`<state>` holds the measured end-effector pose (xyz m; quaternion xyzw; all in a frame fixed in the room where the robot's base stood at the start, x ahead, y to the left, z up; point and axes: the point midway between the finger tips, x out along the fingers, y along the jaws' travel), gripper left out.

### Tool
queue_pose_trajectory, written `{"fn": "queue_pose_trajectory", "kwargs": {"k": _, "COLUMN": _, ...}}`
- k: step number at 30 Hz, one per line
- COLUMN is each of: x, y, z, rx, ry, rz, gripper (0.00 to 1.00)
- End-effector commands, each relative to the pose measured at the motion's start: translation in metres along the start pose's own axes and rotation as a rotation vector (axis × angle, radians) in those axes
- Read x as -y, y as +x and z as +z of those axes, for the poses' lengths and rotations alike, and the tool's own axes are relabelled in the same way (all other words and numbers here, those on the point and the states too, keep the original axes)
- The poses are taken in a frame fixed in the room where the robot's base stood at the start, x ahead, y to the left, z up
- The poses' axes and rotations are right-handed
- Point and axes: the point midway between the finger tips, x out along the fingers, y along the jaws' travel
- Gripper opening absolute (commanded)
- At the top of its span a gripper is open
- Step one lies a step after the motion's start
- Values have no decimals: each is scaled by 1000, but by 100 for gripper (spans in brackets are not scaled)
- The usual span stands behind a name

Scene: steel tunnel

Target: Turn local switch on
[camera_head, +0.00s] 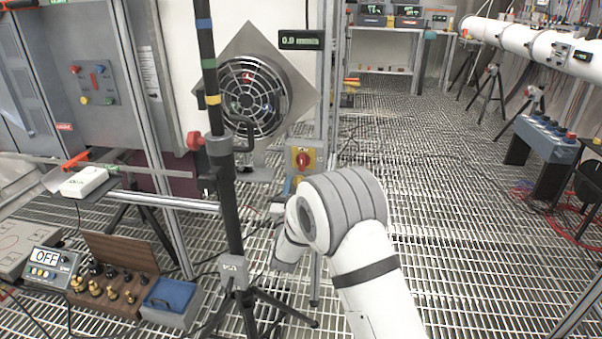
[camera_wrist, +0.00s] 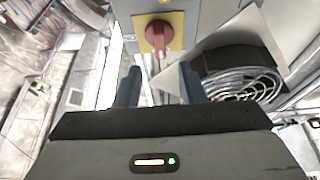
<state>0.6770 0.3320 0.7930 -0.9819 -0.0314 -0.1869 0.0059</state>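The local switch (camera_head: 304,161) appears to be a red rotary knob on a yellow plate, fixed to a grey box on the metal post beside the fan. In the wrist view the red knob (camera_wrist: 158,36) is above the fingertips, its grip running roughly up and down the picture. My gripper (camera_wrist: 161,78) is open and empty, with its two dark fingers spread apart. The knob lies beyond the fingertips, roughly in line with the gap between them, and they look apart from it. In the head view my white arm hides much of the gripper. I cannot read any on or off mark.
A fan (camera_head: 251,97) in a square metal plate is left of the switch, with a "0.0" display (camera_head: 301,40) above. A black tripod pole (camera_head: 224,180) with coloured bands stands in front. A control box (camera_head: 48,268) reading "OFF" is at lower left. The grated floor right of my arm is mostly clear.

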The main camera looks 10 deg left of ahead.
Motion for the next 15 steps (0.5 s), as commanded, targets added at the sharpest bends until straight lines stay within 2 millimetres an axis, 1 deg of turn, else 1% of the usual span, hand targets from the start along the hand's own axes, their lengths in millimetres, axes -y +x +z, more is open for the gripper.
{"fn": "queue_pose_trajectory", "kwargs": {"k": 2, "x": 2, "y": -1, "z": 2, "rx": -15, "ry": -2, "rz": 5, "gripper": 36}}
{"fn": "queue_pose_trajectory", "kwargs": {"k": 5, "x": 2, "y": 7, "z": 2, "rx": -19, "ry": -3, "rz": 7, "gripper": 36}}
{"fn": "queue_pose_trajectory", "kwargs": {"k": 15, "x": 1, "y": 60, "z": 1, "rx": -19, "ry": -2, "rz": 7, "gripper": 36}}
